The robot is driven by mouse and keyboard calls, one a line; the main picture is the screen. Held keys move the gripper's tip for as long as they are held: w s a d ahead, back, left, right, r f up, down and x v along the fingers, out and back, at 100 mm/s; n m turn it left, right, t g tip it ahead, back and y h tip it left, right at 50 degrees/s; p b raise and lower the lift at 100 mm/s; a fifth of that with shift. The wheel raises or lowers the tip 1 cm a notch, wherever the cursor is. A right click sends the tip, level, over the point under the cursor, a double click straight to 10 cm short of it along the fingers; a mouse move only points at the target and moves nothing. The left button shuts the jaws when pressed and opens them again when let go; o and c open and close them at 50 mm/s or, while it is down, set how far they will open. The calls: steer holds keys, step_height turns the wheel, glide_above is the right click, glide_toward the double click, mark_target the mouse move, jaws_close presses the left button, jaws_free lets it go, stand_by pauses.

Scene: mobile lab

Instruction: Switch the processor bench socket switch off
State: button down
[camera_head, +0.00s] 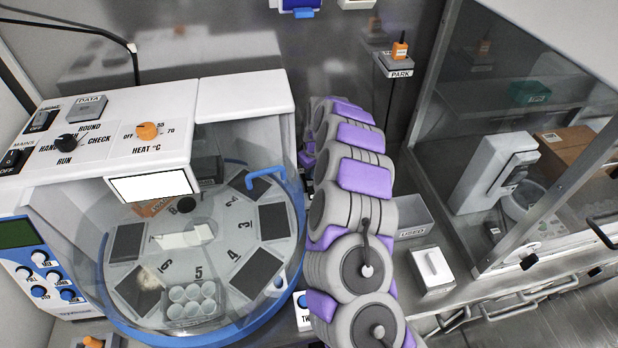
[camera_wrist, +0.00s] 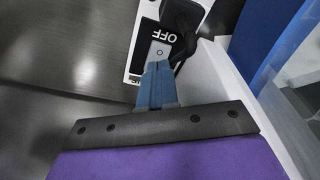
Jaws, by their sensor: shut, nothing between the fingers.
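In the wrist view a white socket plate (camera_wrist: 136,66) is at the top centre. It bears a black switch area marked OFF and a grey rocker (camera_wrist: 159,51) with a small circle on it. My gripper (camera_wrist: 157,70) has its blue fingers together, with the tips at the rocker's lower edge. I cannot tell whether they touch it. A black plug (camera_wrist: 183,14) with a cord is beside the switch on the right. In the head view my arm hides the gripper, and I cannot make out the socket there.
The processor (camera_head: 245,95), with its clear round tub and blue rim, stands left of my arm. A glass-fronted cabinet (camera_head: 520,110), a grey bin (camera_head: 411,215) and a white-lidded box (camera_head: 432,271) are on the right. A PARK stand (camera_head: 398,66) is at the back.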

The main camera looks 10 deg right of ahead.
mark_target(310, 182)
step_height(310, 182, up, 5)
steer(key=shift+p, duration=0.8)
